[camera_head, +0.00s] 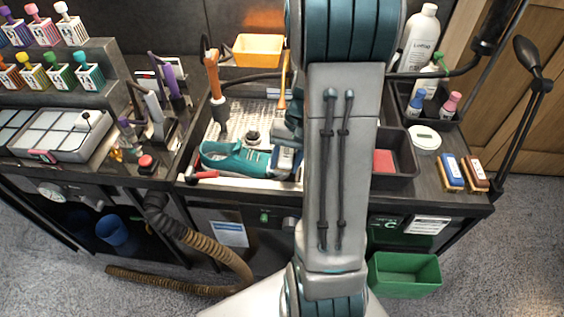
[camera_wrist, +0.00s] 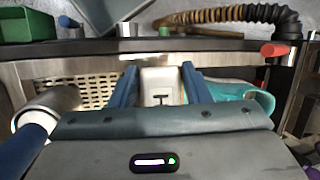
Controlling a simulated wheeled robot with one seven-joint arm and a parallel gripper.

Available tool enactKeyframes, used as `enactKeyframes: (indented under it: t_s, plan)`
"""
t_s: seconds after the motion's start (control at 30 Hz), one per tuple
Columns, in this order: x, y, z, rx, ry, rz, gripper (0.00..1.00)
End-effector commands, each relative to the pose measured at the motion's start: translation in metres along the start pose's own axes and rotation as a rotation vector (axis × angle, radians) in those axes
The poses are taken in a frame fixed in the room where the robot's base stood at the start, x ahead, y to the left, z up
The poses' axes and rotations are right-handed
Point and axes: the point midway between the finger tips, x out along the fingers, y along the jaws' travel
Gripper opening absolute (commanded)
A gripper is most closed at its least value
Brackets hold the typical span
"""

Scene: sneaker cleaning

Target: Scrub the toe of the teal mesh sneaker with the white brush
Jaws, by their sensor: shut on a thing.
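The teal mesh sneaker (camera_head: 235,158) lies in the metal wash basin, its ankle opening toward the left and its right end beside my gripper (camera_head: 287,160). In the wrist view the sneaker (camera_wrist: 258,98) shows right of my fingers, partly hidden behind the right finger and the gripper body. My gripper (camera_wrist: 161,72) is shut on the white brush (camera_wrist: 160,88), whose white block shows between the two blue fingers. The bristles are hidden, so I cannot tell whether they touch the toe. In the head view my arm hides part of this area.
The basin's perforated floor (camera_wrist: 75,92) shows left of my fingers. A red-handled tool (camera_head: 203,175) lies at the basin's front left. An orange-handled tool (camera_head: 213,78) stands behind the sneaker. A dark bin (camera_head: 398,160) with a red block is at right. Blue and brown brushes (camera_head: 450,172) lie farther right.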

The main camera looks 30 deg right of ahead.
Motion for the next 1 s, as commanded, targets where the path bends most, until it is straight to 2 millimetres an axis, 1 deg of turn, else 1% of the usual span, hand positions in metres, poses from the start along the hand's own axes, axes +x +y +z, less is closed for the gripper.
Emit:
enactKeyframes:
  t_s: [0.03, 0.07, 0.43, 0.77, 1.0]
  plan:
    - [-0.007, -0.001, 0.002, 0.0, 0.002, 0.0, 0.06]
    - [-0.008, -0.001, 0.002, -0.001, 0.002, 0.0, 0.06]
    - [-0.01, -0.001, 0.002, -0.004, 0.004, 0.001, 0.06]
    - [-0.036, -0.003, 0.011, -0.004, 0.004, 0.001, 0.06]
    - [-0.036, -0.002, 0.011, -0.004, 0.003, 0.001, 0.06]
